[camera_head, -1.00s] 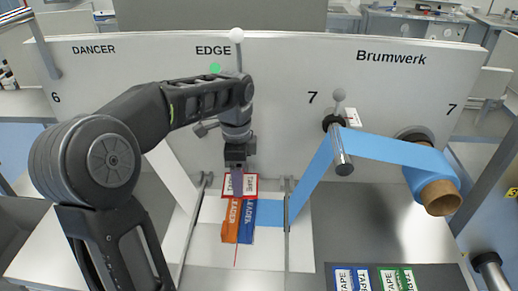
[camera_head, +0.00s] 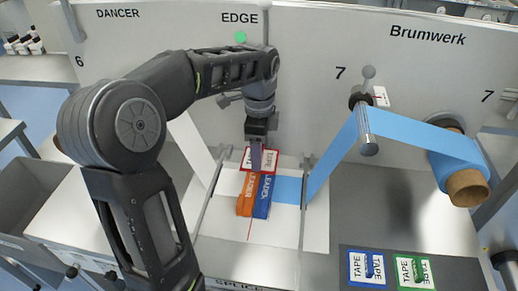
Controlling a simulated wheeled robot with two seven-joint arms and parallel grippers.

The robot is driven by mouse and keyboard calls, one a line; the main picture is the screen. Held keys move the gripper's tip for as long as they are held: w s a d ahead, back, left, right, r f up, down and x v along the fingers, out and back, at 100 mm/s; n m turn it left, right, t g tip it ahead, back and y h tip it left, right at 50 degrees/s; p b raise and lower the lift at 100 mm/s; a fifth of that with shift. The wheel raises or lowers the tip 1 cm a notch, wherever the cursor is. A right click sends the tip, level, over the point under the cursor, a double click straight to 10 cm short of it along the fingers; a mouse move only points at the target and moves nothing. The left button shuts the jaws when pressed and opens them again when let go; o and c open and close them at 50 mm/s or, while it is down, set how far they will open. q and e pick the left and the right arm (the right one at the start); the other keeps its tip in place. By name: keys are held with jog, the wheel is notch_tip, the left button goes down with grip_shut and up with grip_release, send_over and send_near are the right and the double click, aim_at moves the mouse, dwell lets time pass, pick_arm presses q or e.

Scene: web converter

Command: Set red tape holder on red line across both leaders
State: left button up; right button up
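The red tape holder (camera_head: 271,162), a white plate with a red rim and TAPE lettering, is at the far end of the two leaders. The orange leader (camera_head: 246,190) and the blue leader (camera_head: 262,198) lie side by side on the white splice table. A thin red line (camera_head: 249,230) shows in front of them. My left gripper (camera_head: 255,160) points down over the middle of the red holder and hides part of it. Its fingers appear as one dark bar, so its opening and any grip are unclear. Whether the holder touches the leaders is also unclear. My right gripper is out of view.
Blue web runs from the roll (camera_head: 460,160) over a metal roller (camera_head: 367,130) to the table. A dark tray (camera_head: 450,280) at the front right carries a blue tape holder (camera_head: 356,272) and a green tape holder (camera_head: 403,270). The upright machine panel (camera_head: 320,50) stands behind.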

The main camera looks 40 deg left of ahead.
pick_arm(q)
notch_tip(320, 180, down, 4)
jog(key=b, duration=0.3)
jog(key=shift+f, duration=0.15)
jog(key=shift+f+b, duration=1.4)
jog(key=shift+f, duration=0.8)
jog(key=shift+f+b, duration=0.35)
jog(key=shift+f, duration=0.2)
jog(key=o, duration=1.4)
jog(key=shift+o, duration=0.2)
jog(key=shift+a+r, duration=0.1)
notch_tip(320, 180, up, 8)
jog(key=shift+f, duration=0.15)
